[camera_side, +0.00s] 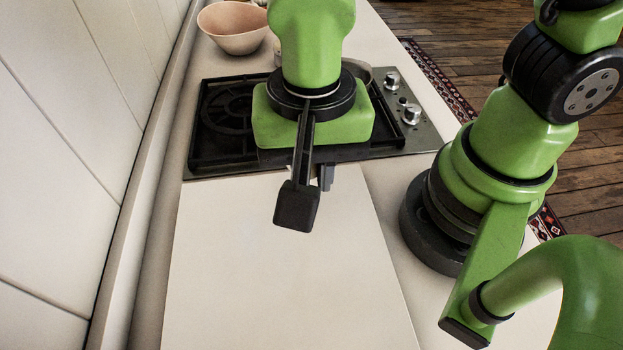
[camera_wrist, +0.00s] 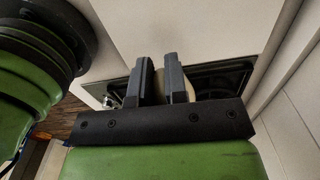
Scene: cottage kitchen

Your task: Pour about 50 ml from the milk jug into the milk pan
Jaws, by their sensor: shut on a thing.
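A grey round rim, probably the milk pan (camera_side: 360,70), shows behind the wrist on the right part of the hob. Most of the pan, with its inside, is hidden.
The black gas hob (camera_side: 218,125) has knobs (camera_side: 411,113) on its right side. A pinkish bowl (camera_side: 233,30) stands at the back left of the worktop. The pale board or counter surface (camera_side: 270,290) in front of the hob is clear. A wall (camera_side: 65,150) runs along the left.

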